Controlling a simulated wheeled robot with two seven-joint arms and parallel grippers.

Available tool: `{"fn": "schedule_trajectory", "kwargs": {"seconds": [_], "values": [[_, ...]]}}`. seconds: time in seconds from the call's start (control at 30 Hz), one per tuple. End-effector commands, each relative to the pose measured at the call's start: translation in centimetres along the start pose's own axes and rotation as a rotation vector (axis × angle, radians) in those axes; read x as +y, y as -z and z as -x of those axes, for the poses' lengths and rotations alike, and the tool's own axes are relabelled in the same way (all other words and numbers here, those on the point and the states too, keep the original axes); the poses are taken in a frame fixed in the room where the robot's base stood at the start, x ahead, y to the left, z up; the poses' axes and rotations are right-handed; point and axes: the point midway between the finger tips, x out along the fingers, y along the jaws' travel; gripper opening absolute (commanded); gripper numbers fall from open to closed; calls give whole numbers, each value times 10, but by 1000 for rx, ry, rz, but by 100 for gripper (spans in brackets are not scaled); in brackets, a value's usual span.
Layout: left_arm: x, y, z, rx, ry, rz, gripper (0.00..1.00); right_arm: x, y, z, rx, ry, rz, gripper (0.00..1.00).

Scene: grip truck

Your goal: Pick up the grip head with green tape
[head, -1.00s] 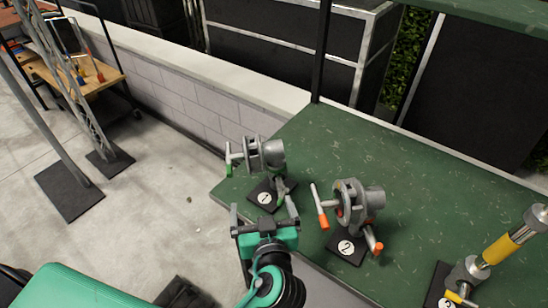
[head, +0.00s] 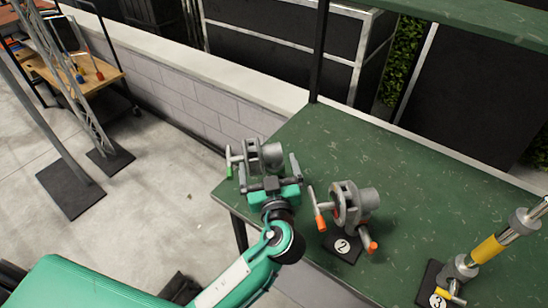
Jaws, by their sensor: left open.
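The grip head with green tape (head: 268,154) stands at the near left corner of the green table (head: 400,165). It is grey metal, with a T-handle tipped in green pointing left. My left gripper (head: 268,171) is open, its two fingers on either side of the lower part of this grip head. Whether the fingers touch it cannot be told. The gripper hides the head's base and its number 1 plate. My right gripper is not in view.
A grip head with orange tape (head: 350,205) stands close to the right on black plate 2 (head: 341,247). A yellow-taped piece (head: 485,250) stands on plate 3 at the right. A dark post (head: 319,55) rises from the table's back edge. The table's middle is clear.

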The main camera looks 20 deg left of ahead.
Motion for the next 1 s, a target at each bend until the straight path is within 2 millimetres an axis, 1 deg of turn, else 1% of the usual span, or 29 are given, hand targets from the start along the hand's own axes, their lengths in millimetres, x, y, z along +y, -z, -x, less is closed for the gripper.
{"fn": "schedule_trajectory", "kwargs": {"seconds": [0.03,0.1,0.23,0.33,0.53,0.93,0.97,1.0], "values": [[0,4,-9,3,1,-3,100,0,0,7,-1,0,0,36],[0,5,-21,3,2,-3,100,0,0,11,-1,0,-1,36],[0,3,-36,2,2,-3,100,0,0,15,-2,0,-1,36],[0,1,-41,-1,1,-1,100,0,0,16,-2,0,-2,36],[-1,0,-41,-1,1,0,100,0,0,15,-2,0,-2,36],[0,0,-41,-2,1,0,21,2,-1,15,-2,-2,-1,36],[0,2,-41,2,0,2,18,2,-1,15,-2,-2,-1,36],[0,2,-41,1,0,2,18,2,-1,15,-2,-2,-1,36]]}}
